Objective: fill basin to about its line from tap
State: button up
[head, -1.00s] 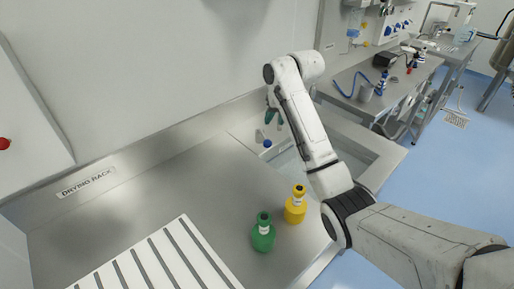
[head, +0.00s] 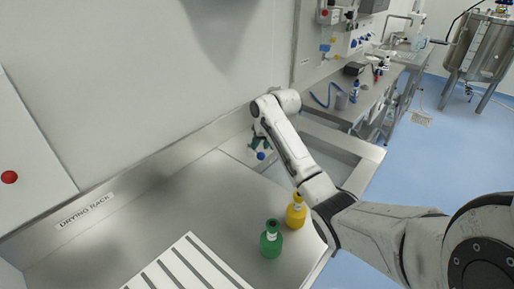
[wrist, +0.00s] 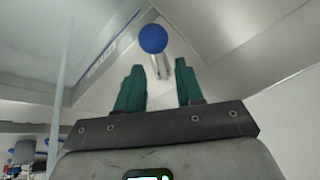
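The basin (head: 338,142) is a steel sink set into the counter, partly hidden behind my arm in the head view. I cannot make out a fill line or water in it. A blue round knob (head: 261,156), which looks like the tap's handle, sits at the basin's left end by the wall. My gripper (head: 259,143) has green fingers and is close to this knob. In the wrist view, my gripper (wrist: 161,75) is open, with a clear gap between its fingers. The blue knob (wrist: 153,38) shows past the fingertips, above the gap, with short metal rods below it.
A green bottle (head: 271,241) and a yellow bottle (head: 296,213) stand on the counter near my arm. A white slatted drying rack (head: 185,266) lies at the front. The wall runs close behind the knob. A bench (head: 345,105) with tools stands beyond the basin.

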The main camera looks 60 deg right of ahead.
jog(key=shift+x, duration=1.75)
jog(key=shift+c, duration=0.4)
grip_shut()
